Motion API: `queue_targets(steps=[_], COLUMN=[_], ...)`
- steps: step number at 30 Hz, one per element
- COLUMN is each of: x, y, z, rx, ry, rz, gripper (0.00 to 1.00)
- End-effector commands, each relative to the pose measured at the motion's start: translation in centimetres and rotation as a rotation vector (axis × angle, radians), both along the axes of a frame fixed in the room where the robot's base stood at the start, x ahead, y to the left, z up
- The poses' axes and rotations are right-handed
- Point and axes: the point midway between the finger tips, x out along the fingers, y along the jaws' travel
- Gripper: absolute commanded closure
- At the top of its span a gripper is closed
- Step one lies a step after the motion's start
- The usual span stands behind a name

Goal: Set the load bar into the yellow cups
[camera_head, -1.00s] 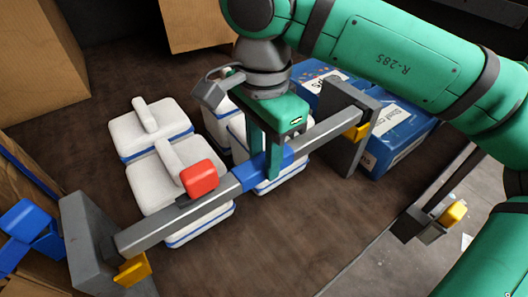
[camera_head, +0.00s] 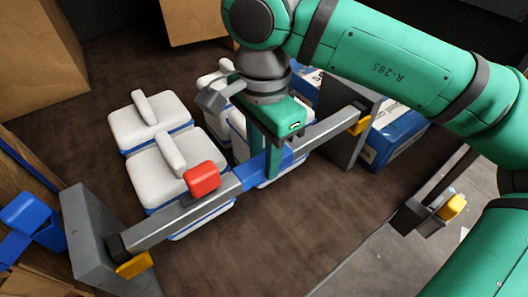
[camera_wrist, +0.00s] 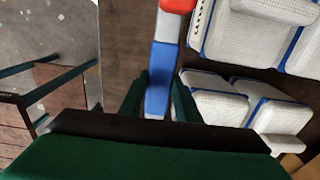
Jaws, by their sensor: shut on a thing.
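The load bar (camera_head: 222,197) is a long grey beam with a blue middle section and a red block (camera_head: 202,178) on it. My gripper (camera_head: 266,160) is shut on the blue section from above. In the wrist view my gripper (camera_wrist: 158,98) has a finger on either side of the bar's blue part (camera_wrist: 160,80). A yellow cup (camera_head: 133,265) shows by the bar's left end, on a grey upright. Another yellow cup (camera_head: 360,123) shows by its right end, on a second grey upright. Whether the ends rest inside the cups cannot be told.
White bags with blue bands (camera_head: 150,118) lie just behind the bar. Blue boxes (camera_head: 398,135) stand behind the right upright. A blue-topped fitting (camera_head: 26,212) is at far left, another yellow piece (camera_head: 453,207) at right. The brown floor before the bar is clear.

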Motion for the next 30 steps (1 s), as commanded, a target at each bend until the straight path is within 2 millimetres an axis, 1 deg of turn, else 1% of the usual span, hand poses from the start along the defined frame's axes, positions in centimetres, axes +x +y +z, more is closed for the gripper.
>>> queue_targets(steps=[23,24,26,27,30], x=[0.0,0.0,0.0,0.0,0.0], y=[0.0,0.0,0.0,0.0,0.0], z=[-1.6,-1.7,-1.6,-1.6,-1.7], rx=[0.001,0.001,0.001,0.001,0.001], ry=[-0.001,-0.001,-0.001,-0.001,-0.001], rz=[0.0,0.0,0.0,0.0,0.0], gripper=[1.0,0.68,0.54,0.49,0.49])
